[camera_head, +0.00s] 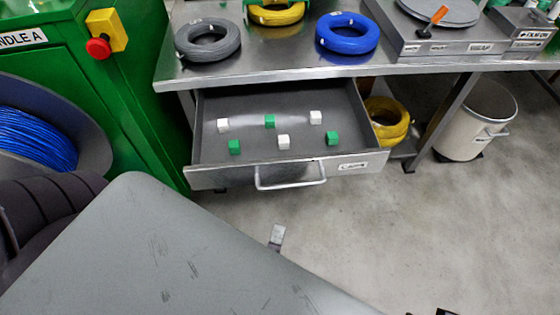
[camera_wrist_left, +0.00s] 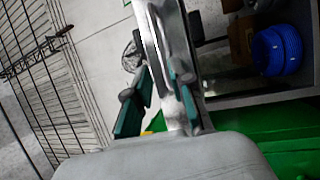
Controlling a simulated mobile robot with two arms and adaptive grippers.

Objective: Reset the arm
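My left arm fills the lower left of the head view as a large grey link, which hides most of the left gripper. A small grey piece at its edge may be a tip of that gripper (camera_head: 277,237); it is over the floor, apart from the drawer handle (camera_head: 290,183). In the left wrist view, the left gripper (camera_wrist_left: 160,80) has its two teal-padded fingers spread apart. A bright metal strip shows between and beyond them; I see no object gripped. Small dark parts at the bottom right edge of the head view may be my right gripper; they are mostly cut off.
The drawer (camera_head: 215,172) is open, with green and white cubes inside. Above it, the steel bench (camera_head: 275,62) carries a grey cable coil (camera_head: 208,40), a blue one (camera_head: 347,33) and a yellow one. A green machine (camera_head: 140,100) stands left, a white bin (camera_head: 478,120) right. Floor is clear before the drawer.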

